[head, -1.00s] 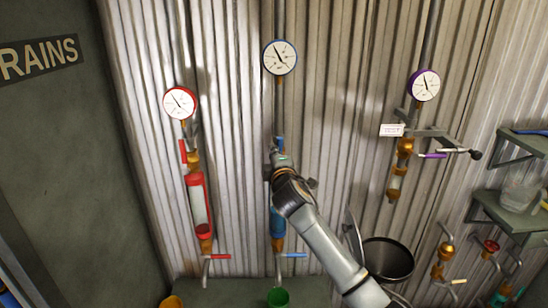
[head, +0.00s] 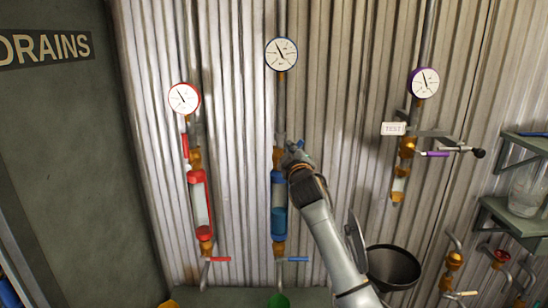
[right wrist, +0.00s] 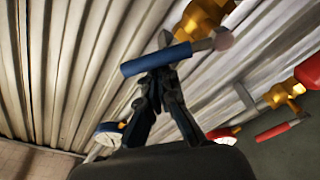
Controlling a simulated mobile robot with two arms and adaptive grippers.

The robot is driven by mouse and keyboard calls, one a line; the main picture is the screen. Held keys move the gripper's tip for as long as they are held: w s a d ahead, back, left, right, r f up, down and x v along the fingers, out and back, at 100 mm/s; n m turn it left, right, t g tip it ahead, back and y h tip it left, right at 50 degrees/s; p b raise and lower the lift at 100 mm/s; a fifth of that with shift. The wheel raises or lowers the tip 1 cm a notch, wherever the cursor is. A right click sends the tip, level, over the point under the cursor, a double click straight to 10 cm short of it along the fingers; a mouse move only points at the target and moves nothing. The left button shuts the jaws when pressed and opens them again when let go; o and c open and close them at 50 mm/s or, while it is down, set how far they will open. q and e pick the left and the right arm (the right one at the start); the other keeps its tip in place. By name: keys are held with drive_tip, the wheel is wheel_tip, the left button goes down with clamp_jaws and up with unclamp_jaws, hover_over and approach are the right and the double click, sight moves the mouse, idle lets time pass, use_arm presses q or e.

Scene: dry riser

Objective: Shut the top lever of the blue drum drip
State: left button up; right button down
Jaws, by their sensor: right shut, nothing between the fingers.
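The blue drum drip (head: 278,205) hangs in the middle of the ribbed wall, below a blue-rimmed gauge (head: 281,54). Its top lever (head: 300,144) shows only as a small blue piece beside my right gripper (head: 292,155), which partly covers the upper valve. In the right wrist view the lever's blue handle (right wrist: 155,59) lies across the fingertips, with a grey stem running towards a brass valve (right wrist: 204,15). My right gripper is shut and empty, its tips close to the handle; touching or not, I cannot tell. My left gripper is out of view.
A red drip (head: 200,205) hangs to the left, and a purple-gauge line with a bracket (head: 440,135) to the right. The blue drip's lower lever (head: 292,259) points right. A dark bucket (head: 392,266) and wall shelves (head: 510,215) are at the right.

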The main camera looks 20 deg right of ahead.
drive_tip(key=s+d+f+m+h+b, duration=0.1)
drive_tip(key=d+f+m+b, duration=0.3)
drive_tip(key=m, duration=0.6)
drive_tip(key=shift+s+f+h+b, duration=0.2)
drive_tip(key=shift+f+h+b, duration=0.2)
drive_tip(key=shift+b, duration=0.5)
